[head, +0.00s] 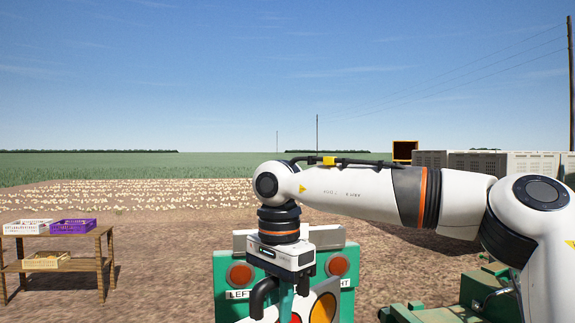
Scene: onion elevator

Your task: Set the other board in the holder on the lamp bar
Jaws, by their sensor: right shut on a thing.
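My right gripper (282,300) points down in the middle of the head view, in front of a green lamp bar (346,300). The bar has a round red lamp at each side and the labels LEFT and RIGHT. A pale board (322,307) with red and yellow discs shows just right of the gripper, cut off by the lower picture edge. The gripper is shut on this board, though the grip itself is mostly hidden. A grey plate (326,236) stands at the bar's top, partly behind my wrist; I cannot tell whether it is the holder. My left gripper is out of view.
A wooden table (104,248) at left carries a white crate (27,227) and a purple crate (73,226), with a yellow crate (46,260) on its lower shelf. Green machinery (440,313) stands at lower right. Grey bins (500,162) are behind my arm. Bare soil lies left of the bar.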

